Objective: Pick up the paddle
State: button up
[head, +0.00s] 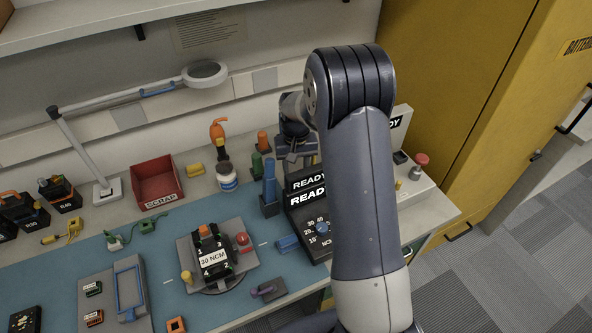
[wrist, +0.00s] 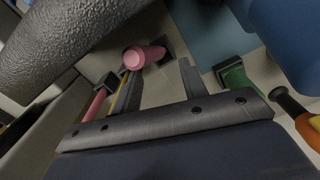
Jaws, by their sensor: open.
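My gripper (head: 297,152) is at the back of the bench, partly hidden by my arm in the head view. In the wrist view its fingers (wrist: 160,76) are open and apart, with nothing held between them. A pink round-ended handle (wrist: 143,57) stands in a dark holder just beyond the fingertips, nearer the left finger. I cannot tell whether this is the paddle; only its handle end shows. It is hidden in the head view. No other thing is clearly recognizable as a paddle.
A green handle (wrist: 238,82) and an orange-and-black handle (wrist: 296,112) stand right of the fingers. A tall blue tool (head: 269,182) and black READY box (head: 308,222) are close by. A red SCRAP bin (head: 157,182) and fixture (head: 213,255) are further left.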

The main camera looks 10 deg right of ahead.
jog(key=shift+a+f, duration=0.15)
jog(key=shift+f, duration=0.75)
jog(key=shift+a, duration=0.1)
grip_shut()
